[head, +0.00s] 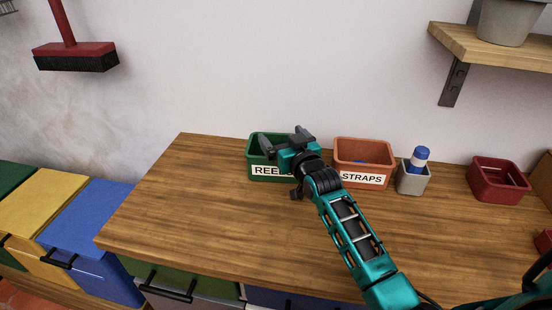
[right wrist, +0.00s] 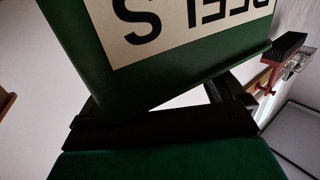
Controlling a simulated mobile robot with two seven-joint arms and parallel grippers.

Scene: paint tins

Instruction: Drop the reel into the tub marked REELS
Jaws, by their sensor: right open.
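The green tub marked REELS (head: 252,150) stands at the back of the wooden bench, partly hidden behind my right gripper (head: 284,139). Its white label and green wall also fill much of the right wrist view, very close, where the tub (right wrist: 90,60) appears tilted. My right gripper is open at the tub's rim, with its fingers spread over the tub in the head view. I see nothing held between them. I cannot make out a reel in either view; the tub's inside is mostly hidden. My left gripper is not in view.
An orange tub marked STRAPS (head: 384,165) stands right of the green tub. Beyond it are a grey cup (head: 412,182) holding a blue and white cylinder (head: 420,160), and a dark red tub (head: 493,183). A wall shelf (head: 480,50) hangs above. The bench's left part is clear.

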